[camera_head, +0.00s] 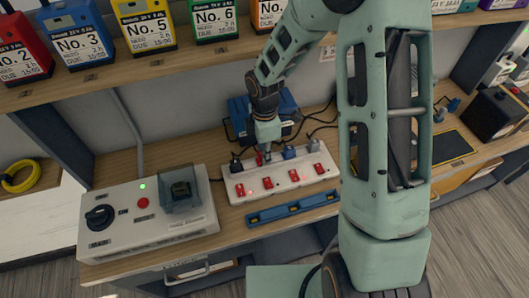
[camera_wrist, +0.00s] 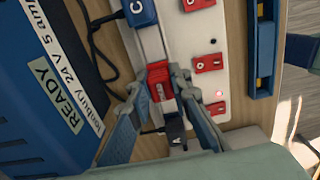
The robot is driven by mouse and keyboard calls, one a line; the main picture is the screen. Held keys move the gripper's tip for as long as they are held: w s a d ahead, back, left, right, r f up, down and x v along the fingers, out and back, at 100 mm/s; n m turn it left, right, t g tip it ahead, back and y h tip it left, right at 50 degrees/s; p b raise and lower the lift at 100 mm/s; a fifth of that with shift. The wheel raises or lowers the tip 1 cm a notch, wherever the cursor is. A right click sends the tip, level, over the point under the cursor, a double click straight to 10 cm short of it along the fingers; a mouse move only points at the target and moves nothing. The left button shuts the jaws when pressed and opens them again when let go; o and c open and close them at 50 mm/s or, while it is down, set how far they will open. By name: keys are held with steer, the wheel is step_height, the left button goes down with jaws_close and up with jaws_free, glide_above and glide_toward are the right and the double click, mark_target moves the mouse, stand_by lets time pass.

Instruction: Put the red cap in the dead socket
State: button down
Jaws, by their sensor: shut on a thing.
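The red cap (camera_wrist: 158,80) is between the two fingers of my gripper (camera_wrist: 160,88), which is shut on it. In the head view my gripper (camera_head: 265,157) points down at the back row of the white power strip (camera_head: 243,195). The cap is at the strip, between a black plug marked A (camera_wrist: 175,130) and a blue plug marked C (camera_wrist: 140,12). I cannot tell whether it is seated in a socket or just above; the socket under it is hidden. Red switches (camera_wrist: 207,62) line the strip. One small lamp (camera_wrist: 219,93) beside plug A's switch glows bright.
A blue box (camera_head: 238,115) marked READY stands close behind the strip, with black cables around. A blue rail (camera_head: 292,208) lies in front. A grey control box (camera_head: 150,228) with a knob stands left. A shelf (camera_head: 150,72) with numbered batteries hangs above.

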steer(key=shift+f, duration=0.3)
steer(key=c, duration=1.7)
jaws_free()
step_height(320, 180, up, 12)
steer(key=shift+r, duration=0.1)
